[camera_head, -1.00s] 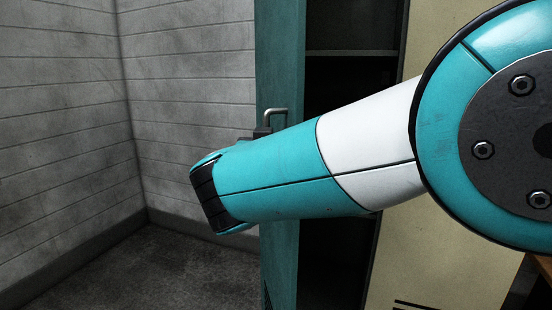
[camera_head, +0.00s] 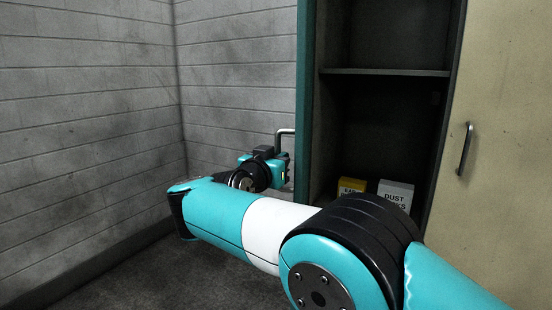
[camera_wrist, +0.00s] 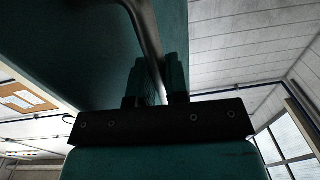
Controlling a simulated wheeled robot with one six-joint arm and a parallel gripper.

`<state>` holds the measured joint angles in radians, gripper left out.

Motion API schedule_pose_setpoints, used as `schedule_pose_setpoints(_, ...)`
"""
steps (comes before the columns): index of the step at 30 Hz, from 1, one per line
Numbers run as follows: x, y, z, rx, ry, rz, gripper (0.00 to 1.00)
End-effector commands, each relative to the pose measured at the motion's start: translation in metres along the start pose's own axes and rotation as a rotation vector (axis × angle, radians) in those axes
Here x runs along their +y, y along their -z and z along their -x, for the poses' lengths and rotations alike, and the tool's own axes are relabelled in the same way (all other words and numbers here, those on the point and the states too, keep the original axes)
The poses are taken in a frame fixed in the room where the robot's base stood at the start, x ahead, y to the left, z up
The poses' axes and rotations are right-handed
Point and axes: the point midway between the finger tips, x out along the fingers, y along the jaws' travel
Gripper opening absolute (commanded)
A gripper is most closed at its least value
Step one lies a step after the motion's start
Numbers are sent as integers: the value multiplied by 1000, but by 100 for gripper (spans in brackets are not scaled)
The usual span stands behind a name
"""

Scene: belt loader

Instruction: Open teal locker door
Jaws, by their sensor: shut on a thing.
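The teal locker door (camera_head: 304,110) stands open and shows nearly edge-on at the left of the dark locker interior (camera_head: 385,115). Its bent metal handle (camera_head: 279,138) sticks out on the left side of the door. My gripper (camera_wrist: 158,78) is shut on this handle; in the wrist view the handle bar (camera_wrist: 146,24) runs down between the two fingers. The door panel (camera_wrist: 70,45) fills the upper left of the wrist view. In the head view the fingertips are too small to tell apart.
Inside the locker are a shelf (camera_head: 385,72), a yellow box (camera_head: 351,186) and a white box (camera_head: 396,192) marked "DUST". A beige closed door (camera_head: 500,120) with its own handle (camera_head: 465,149) stands to the right. Brick walls (camera_head: 85,110) border the left.

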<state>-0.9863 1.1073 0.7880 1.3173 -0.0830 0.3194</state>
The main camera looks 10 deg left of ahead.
Motion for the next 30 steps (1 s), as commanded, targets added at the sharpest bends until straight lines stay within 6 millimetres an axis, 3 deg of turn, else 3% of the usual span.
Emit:
schedule_pose_setpoints(14,2,0,-4,2,-13,3,0)
schedule_pose_setpoints(15,2,0,-4,2,-13,3,17)
schedule_pose_setpoints(18,1,0,-4,2,-12,2,39)
schedule_pose_setpoints(30,-2,-1,2,2,-9,1,39)
